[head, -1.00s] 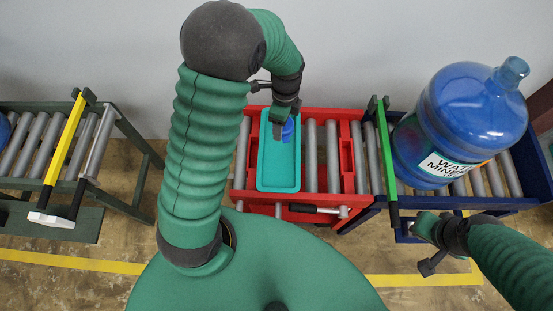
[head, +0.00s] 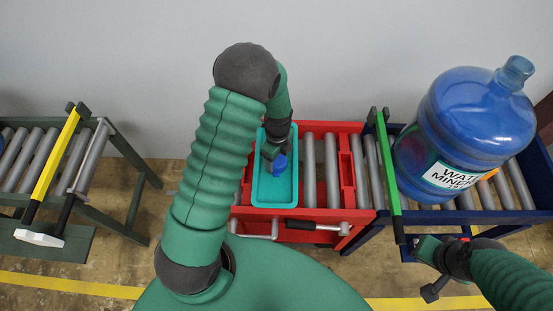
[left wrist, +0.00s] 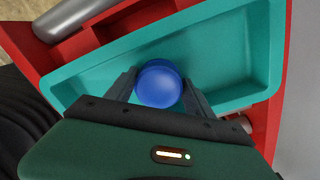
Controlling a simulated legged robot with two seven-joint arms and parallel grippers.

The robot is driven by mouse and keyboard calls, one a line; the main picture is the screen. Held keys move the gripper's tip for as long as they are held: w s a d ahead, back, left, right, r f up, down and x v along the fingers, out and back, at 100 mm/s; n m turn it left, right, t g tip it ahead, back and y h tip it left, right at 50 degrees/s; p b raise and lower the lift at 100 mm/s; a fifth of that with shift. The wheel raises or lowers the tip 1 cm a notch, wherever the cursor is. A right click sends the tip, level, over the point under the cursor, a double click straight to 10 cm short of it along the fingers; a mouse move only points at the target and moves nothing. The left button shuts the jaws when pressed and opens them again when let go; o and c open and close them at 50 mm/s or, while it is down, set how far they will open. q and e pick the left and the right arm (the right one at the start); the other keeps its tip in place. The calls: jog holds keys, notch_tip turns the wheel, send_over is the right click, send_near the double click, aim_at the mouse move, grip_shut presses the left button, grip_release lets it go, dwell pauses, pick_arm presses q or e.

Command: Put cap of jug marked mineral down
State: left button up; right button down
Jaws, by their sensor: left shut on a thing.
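The blue cap (head: 280,164) is held between the fingers of my left gripper (head: 271,152), over the teal tray (head: 285,196). In the left wrist view the round cap (left wrist: 158,84) sits between the two dark fingers of the gripper (left wrist: 158,92), with the tray's floor (left wrist: 223,52) behind it. I cannot tell whether the cap touches the tray floor. The large blue jug (head: 470,125), with a label reading "WATER MINE...", stands upright on the right conveyor, its neck uncapped. My right gripper (head: 437,251) is below the jug by the conveyor's front edge; its jaws are unclear.
The tray rests on a red roller frame (head: 352,165). A green bar (head: 388,175) crosses the blue conveyor (head: 522,216) at its left end. At far left is a dark roller conveyor with a yellow bar (head: 55,160) and a white-headed hammer (head: 40,238).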

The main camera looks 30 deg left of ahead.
pick_arm(q)
jog(key=shift+f, duration=0.1)
jog(key=o, duration=1)
jog(key=shift+a, duration=0.15)
jog(key=o, duration=0.3)
jog(key=shift+a+f, duration=0.1)
jog(key=shift+a, duration=0.1)
pick_arm(e)
jog(key=shift+a, duration=0.4)
